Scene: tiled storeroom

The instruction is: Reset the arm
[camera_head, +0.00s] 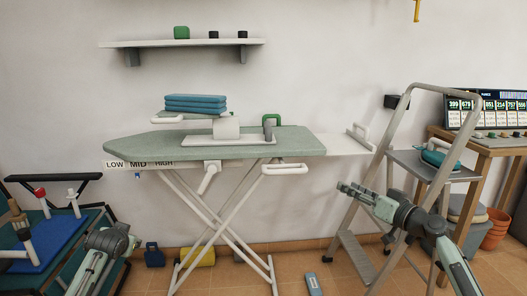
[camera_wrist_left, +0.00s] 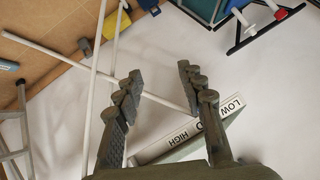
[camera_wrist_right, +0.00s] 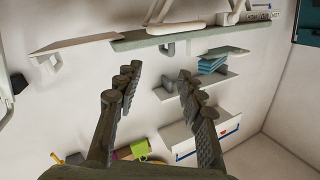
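My right arm (camera_head: 440,235) comes in from the lower right of the head view and reaches up and left. Its gripper (camera_head: 345,190) is in front of the step ladder, right of the ironing board. In the right wrist view the two fingers of this gripper (camera_wrist_right: 157,82) are spread with nothing between them. My left arm (camera_head: 98,262) shows at the lower left of the head view, where its fingers cannot be made out. In the left wrist view the fingers of the left gripper (camera_wrist_left: 157,85) are apart and empty.
An ironing board (camera_head: 140,148) with folded blue cloths (camera_head: 195,102) stands in the middle. A step ladder (camera_head: 350,257) and wooden desk (camera_head: 505,142) are at right. A blue-topped rack (camera_head: 60,240) is at lower left. A shelf (camera_head: 160,43) hangs above.

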